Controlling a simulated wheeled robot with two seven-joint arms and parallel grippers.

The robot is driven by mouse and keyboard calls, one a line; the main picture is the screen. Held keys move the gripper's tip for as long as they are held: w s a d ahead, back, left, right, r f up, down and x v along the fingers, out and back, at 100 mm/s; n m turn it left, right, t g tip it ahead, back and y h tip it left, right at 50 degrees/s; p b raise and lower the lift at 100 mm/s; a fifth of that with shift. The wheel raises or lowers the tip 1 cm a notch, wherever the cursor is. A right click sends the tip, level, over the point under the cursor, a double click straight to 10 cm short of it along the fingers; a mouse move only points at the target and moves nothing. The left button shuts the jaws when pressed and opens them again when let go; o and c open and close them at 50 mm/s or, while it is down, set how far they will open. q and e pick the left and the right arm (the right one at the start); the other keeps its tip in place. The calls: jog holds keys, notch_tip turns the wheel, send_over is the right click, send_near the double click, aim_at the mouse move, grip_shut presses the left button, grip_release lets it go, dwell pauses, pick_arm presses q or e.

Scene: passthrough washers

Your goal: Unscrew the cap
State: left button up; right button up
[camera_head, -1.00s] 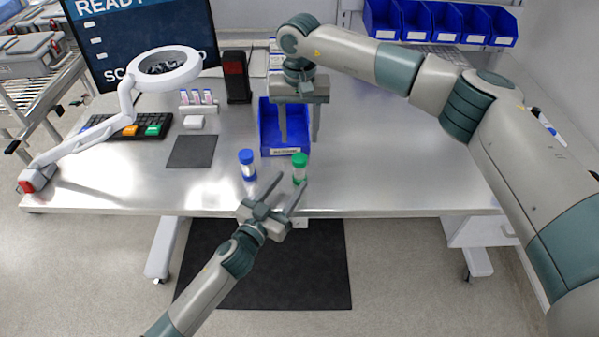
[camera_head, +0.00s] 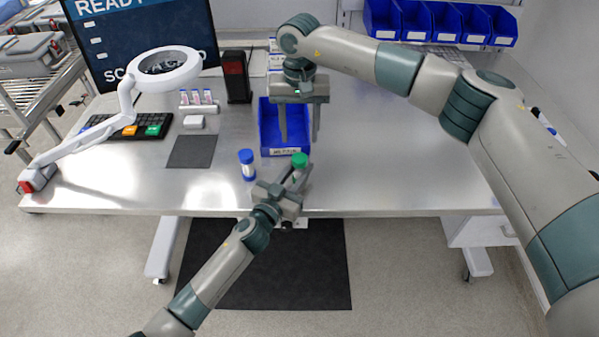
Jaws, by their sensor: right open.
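A small vial with a green cap (camera_head: 299,160) stands near the front edge of the table; its body is mostly hidden by my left gripper. My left gripper (camera_head: 297,175) reaches in from the front with its fingers at the vial's body, just below the cap. Whether the fingers touch or grip the vial is too small to tell. A second vial with a blue cap (camera_head: 247,164) stands upright to the left, apart from the gripper. My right gripper (camera_head: 300,140) points down over the blue bin, open and empty, behind the green cap.
The blue bin (camera_head: 264,125) stands open behind the vials. A dark mat (camera_head: 191,151), a small rack of tubes (camera_head: 198,103), a lamp (camera_head: 165,71) and a keyboard (camera_head: 150,131) lie to the left. The table (camera_head: 400,170) is clear on the right.

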pick_arm(q)
grip_shut()
